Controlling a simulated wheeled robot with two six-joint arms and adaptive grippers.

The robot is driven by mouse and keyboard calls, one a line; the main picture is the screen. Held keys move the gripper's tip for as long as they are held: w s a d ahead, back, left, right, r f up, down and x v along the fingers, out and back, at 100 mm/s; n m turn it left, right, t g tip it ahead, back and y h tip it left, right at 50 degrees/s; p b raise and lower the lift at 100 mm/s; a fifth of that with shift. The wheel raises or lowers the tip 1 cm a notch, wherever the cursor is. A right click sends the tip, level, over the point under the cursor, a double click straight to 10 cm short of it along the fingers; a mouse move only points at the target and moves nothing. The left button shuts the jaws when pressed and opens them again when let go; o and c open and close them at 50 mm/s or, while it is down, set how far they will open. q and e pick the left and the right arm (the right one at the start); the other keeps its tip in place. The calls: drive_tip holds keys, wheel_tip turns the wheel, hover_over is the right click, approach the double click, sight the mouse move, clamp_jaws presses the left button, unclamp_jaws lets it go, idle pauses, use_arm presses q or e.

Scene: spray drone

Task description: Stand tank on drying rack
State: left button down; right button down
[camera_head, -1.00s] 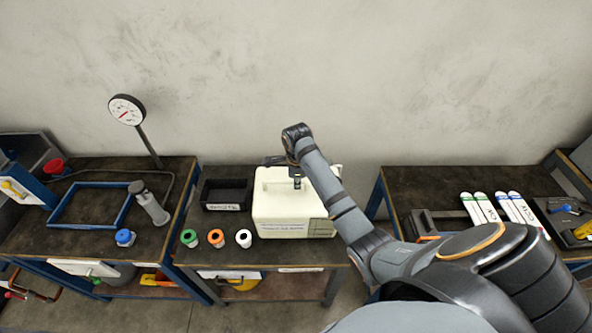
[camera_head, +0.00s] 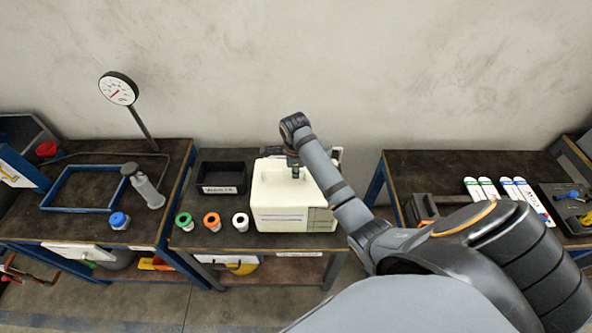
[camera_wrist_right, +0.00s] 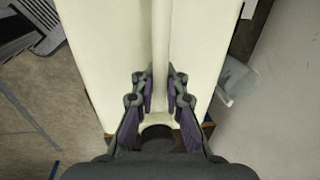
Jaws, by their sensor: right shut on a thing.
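The tank is a cream box (camera_head: 292,213) with a top handle and a label on its front, upright at the middle bench. I cannot tell whether it rests on the bench or is slightly raised. My right gripper (camera_head: 294,172) comes down on its top and is shut on the handle. In the right wrist view, the fingers (camera_wrist_right: 160,90) lie on both sides of the handle bar (camera_wrist_right: 160,40). A blue rectangular frame (camera_head: 47,200), which may be the drying rack, lies on the left bench, with nothing seen standing in it. My left gripper is out of view.
Green, orange and white capped items (camera_head: 212,221) stand just left of the tank, with a black bin (camera_head: 222,190) behind them. On the left bench are a gauge on a post (camera_head: 118,88), a grey cylinder (camera_head: 147,190) and a blue-capped item (camera_head: 119,220). A gap separates the middle and right benches.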

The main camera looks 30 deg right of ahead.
drive_tip(key=c, duration=1.8)
unclamp_jaws()
drive_tip(key=o, duration=0.4)
drive_tip(key=shift+d+f, duration=0.1)
drive_tip(key=shift+o, duration=0.2)
drive_tip(key=r, duration=0.3)
drive_tip(key=r+b, duration=0.1)
drive_tip(key=r, duration=0.1)
drive_tip(key=shift+s+a+r, duration=0.2)
drive_tip(key=shift+r, duration=0.2)
wheel_tip(320, 180, up, 7)
drive_tip(key=s+p, duration=0.1)
drive_tip(key=p, duration=0.3)
drive_tip(key=shift+a+f+p, duration=0.2)
drive_tip(key=shift+a+p, duration=0.05)
drive_tip(key=shift+p, duration=0.1)
drive_tip(key=shift+w+f, duration=0.1)
